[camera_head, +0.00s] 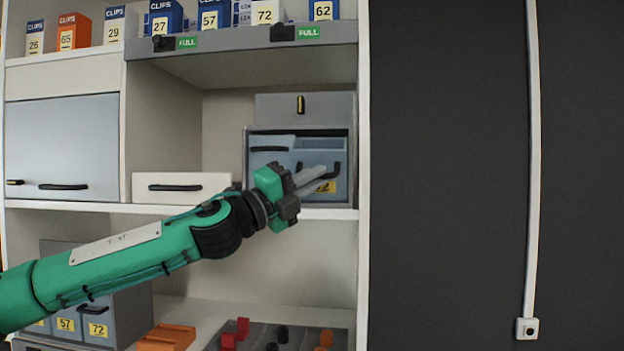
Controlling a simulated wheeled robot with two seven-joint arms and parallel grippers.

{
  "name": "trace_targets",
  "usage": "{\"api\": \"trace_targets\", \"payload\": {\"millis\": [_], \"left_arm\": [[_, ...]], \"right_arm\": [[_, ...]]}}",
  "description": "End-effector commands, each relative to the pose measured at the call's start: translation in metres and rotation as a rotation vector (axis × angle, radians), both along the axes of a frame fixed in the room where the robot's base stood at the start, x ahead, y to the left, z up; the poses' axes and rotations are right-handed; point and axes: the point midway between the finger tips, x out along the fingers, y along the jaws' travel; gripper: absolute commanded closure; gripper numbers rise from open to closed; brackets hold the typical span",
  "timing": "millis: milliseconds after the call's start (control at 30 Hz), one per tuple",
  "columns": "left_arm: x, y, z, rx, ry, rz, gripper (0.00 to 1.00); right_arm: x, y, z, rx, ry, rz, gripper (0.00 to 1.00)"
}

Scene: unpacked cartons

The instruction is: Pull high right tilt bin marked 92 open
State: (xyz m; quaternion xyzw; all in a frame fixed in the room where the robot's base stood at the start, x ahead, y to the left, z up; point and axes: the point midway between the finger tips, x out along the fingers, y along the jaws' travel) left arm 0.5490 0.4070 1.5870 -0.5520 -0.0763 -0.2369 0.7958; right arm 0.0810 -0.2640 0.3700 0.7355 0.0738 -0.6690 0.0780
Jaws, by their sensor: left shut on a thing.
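A grey cabinet (248,165) on the shelf holds two blue-grey tilt bins side by side. The right tilt bin (339,157) has a dark handle (337,170) and a yellow label (326,187). Only a "2" reads clearly on the label; the rest is hidden behind my gripper. The left tilt bin (270,160) has a dark handle too. My left gripper (318,176) reaches in from the left, its grey fingers shut on the right bin's handle. I cannot tell for sure how far this bin is tilted. My right gripper is not in view.
A flap with an upright handle (300,104) is above the bins. A white drawer (181,188) is to the left. Clip boxes line the top shelf. Lower down are bins marked 57 and 72 (97,318) and a dark tray (300,338). A dark wall is right.

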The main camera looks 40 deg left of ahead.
Motion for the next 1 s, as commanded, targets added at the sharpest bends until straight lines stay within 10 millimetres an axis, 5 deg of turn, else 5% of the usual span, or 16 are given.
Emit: {"api": "trace_targets", "payload": {"millis": [133, 267, 1000], "left_arm": [[0.002, 0.001, -0.003, -0.005, 0.005, 0.002, 1.00], [0.002, 0.001, -0.002, -0.004, 0.005, 0.002, 0.68], [-0.013, 0.005, -0.006, 0.000, -0.001, 0.002, 0.67]], "right_arm": [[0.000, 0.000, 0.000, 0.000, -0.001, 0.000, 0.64], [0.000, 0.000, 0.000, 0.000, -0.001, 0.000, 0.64], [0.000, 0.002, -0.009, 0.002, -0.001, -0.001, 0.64]]}}
